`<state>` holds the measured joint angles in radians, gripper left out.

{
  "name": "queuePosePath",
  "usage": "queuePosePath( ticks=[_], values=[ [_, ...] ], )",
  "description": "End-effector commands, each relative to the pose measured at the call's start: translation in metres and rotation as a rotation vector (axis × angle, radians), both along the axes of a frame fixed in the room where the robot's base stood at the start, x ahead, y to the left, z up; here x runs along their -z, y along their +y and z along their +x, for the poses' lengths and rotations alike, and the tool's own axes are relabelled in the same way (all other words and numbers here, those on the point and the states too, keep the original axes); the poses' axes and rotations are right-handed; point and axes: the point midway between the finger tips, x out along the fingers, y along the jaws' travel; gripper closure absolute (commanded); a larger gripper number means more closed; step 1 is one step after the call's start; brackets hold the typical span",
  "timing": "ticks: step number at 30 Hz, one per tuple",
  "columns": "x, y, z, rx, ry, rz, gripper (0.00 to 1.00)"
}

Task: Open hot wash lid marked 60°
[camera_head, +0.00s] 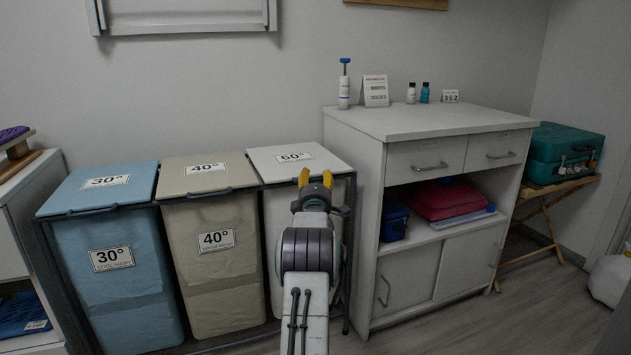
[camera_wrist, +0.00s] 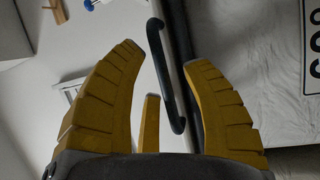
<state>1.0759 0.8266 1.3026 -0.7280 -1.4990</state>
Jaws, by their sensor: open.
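The white 60° lid (camera_head: 277,173) lies flat and closed on the rightmost hamper, with its 60° label on top. My gripper (camera_head: 316,178) is at the lid's front edge, its yellow fingers raised and apart. In the wrist view my gripper (camera_wrist: 165,58) is open, and the dark bar handle (camera_wrist: 160,75) shows between its fingertips. I cannot tell whether a finger touches it. The white hamper front with part of its label (camera_wrist: 312,45) is at the right of that view. In the head view my arm hides the handle and much of the hamper front.
The beige 40° hamper (camera_head: 212,270) and blue 30° hamper (camera_head: 118,300) stand to the left, lids closed. A white cabinet (camera_head: 362,215) stands close on the right of my arm. Open floor (camera_head: 470,325) lies at the front right.

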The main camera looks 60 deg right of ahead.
Motion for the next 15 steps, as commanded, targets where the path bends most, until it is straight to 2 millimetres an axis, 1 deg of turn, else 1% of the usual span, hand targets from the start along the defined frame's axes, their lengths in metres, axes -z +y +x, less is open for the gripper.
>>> queuePosePath(
  ticks=[10, 11, 15],
  values=[
    [0.0000, -0.0009, 0.0005, 0.000, 0.000, 0.000, 0.57],
    [0.0000, -0.0009, 0.0005, 0.000, 0.000, 0.000, 0.55],
    [0.0000, -0.0008, 0.0004, 0.000, 0.000, 0.000, 0.68]
  ],
)
